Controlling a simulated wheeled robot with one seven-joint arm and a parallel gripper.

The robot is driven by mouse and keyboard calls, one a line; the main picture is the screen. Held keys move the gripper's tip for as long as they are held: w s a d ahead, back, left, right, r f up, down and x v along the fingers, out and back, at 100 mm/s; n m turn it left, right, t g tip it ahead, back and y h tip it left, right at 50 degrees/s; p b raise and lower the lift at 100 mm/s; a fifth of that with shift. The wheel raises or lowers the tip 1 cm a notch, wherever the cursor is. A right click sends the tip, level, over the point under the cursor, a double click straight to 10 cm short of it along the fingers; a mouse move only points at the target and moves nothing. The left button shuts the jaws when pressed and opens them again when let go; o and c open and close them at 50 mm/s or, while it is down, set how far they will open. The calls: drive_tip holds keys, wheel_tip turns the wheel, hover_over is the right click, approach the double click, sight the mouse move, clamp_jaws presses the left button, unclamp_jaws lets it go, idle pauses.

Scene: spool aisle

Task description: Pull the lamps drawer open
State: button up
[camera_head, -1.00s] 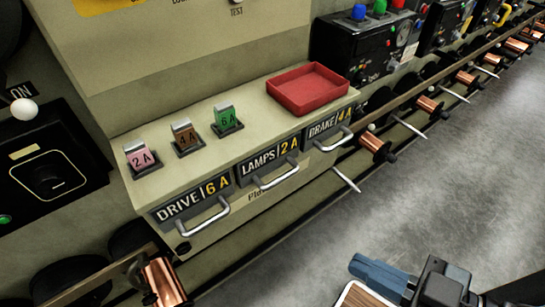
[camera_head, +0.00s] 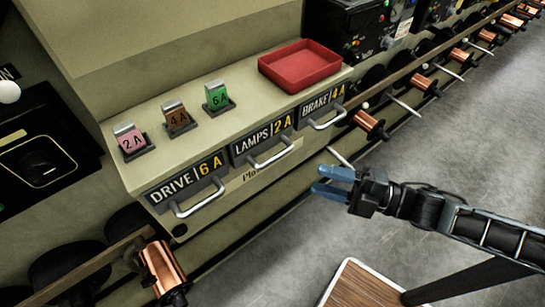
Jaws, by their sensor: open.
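The lamps drawer (camera_head: 263,139) is the middle of three drawers in the front of a beige cabinet. It is labelled LAMPS 2 A and looks shut. Its silver bar handle (camera_head: 271,156) sticks out below the label. My gripper (camera_head: 326,182) has blue fingers and is open and empty. It is to the right of the lamps handle and below the brake handle in the picture, apart from both. Its fingers point left toward the cabinet.
The drive drawer (camera_head: 186,181) is to the left and the brake drawer (camera_head: 323,106) to the right, each with a handle. Fuses 2A (camera_head: 131,139), 4A (camera_head: 178,119) and 6A (camera_head: 216,96) and a red tray (camera_head: 300,66) are on top. Copper spools (camera_head: 161,267) line the wall.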

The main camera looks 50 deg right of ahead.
sight(273, 157)
drive_tip(key=w+n+y, duration=0.1)
drive_tip(key=w+n, duration=0.1)
drive_tip(key=w, duration=0.2)
drive_tip(key=w+f+n+y+p, duration=0.1)
drive_tip(key=w+n, duration=0.2)
drive_tip(key=w, duration=0.2)
drive_tip(key=w+f+n+y, duration=0.1)
drive_tip(key=w+n, duration=0.1)
drive_tip(key=w, duration=0.2)
drive_tip(key=shift+w+a+f+n+g+y+p, duration=0.25)
drive_tip(key=shift+w+a+n+g+y+p, duration=0.05)
drive_tip(key=shift+y+p, duration=0.1)
clamp_jaws()
